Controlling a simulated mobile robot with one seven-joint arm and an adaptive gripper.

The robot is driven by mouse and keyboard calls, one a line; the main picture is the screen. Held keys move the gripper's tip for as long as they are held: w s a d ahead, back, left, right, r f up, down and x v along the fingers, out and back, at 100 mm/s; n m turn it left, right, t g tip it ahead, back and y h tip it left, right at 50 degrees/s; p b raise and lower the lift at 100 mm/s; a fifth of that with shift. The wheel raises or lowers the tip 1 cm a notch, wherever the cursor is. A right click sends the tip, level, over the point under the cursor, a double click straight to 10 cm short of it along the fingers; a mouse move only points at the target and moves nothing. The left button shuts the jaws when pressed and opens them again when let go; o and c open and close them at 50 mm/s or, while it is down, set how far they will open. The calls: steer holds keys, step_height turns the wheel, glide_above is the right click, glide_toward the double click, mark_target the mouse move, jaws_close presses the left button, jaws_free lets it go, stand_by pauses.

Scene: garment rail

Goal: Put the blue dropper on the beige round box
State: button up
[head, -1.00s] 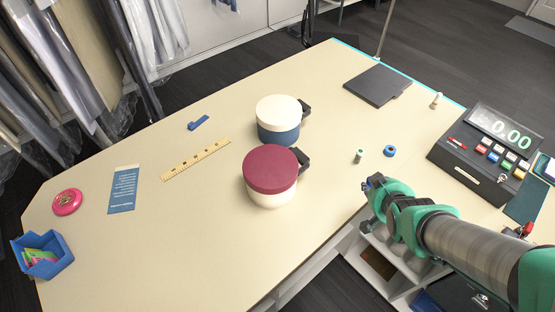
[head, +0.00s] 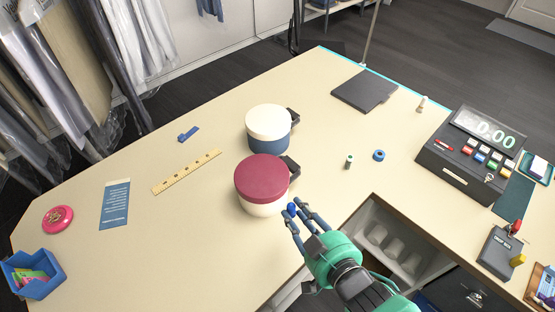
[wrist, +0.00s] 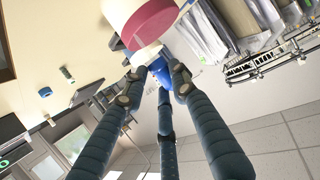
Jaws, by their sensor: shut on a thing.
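My gripper (head: 296,212) is shut on the small blue dropper (head: 291,208), just in front of the nearer round box. The dropper also shows between the fingertips in the wrist view (wrist: 159,72); the fingers hide part of it. The nearer round box (head: 261,181) has a maroon lid and a cream body. It is close behind the fingertips in the wrist view (wrist: 130,32). The farther round box (head: 268,122) has a beige lid and a blue body. Both boxes stand upright on the table with a dark block at the right side.
A ruler (head: 186,172), blue tape dispenser (head: 188,134) and blue card (head: 115,205) lie left of the boxes. The table front is clear.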

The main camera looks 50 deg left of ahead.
steer(key=shift+s+r, duration=0.15)
steer(key=shift+s, duration=0.35)
steer(key=shift+w+a, duration=0.1)
steer(key=b, duration=0.1)
glide_above(279, 190)
steer(key=shift+s+d+f, duration=0.25)
steer(key=shift+d+f, duration=0.15)
steer(key=shift+f, duration=0.3)
steer(key=shift+w+a+f+b, duration=0.1)
steer(key=shift+a+f+b, duration=0.1)
steer(key=shift+f, duration=0.7)
steer(key=shift+w+a+f+b, duration=0.1)
steer(key=shift+a+f+b, duration=0.1)
steer(key=shift+f, duration=0.7)
steer(key=shift+f, duration=0.25)
steer(key=o, duration=0.8)
steer(key=shift+o, duration=0.2)
steer(key=shift+r, duration=0.1)
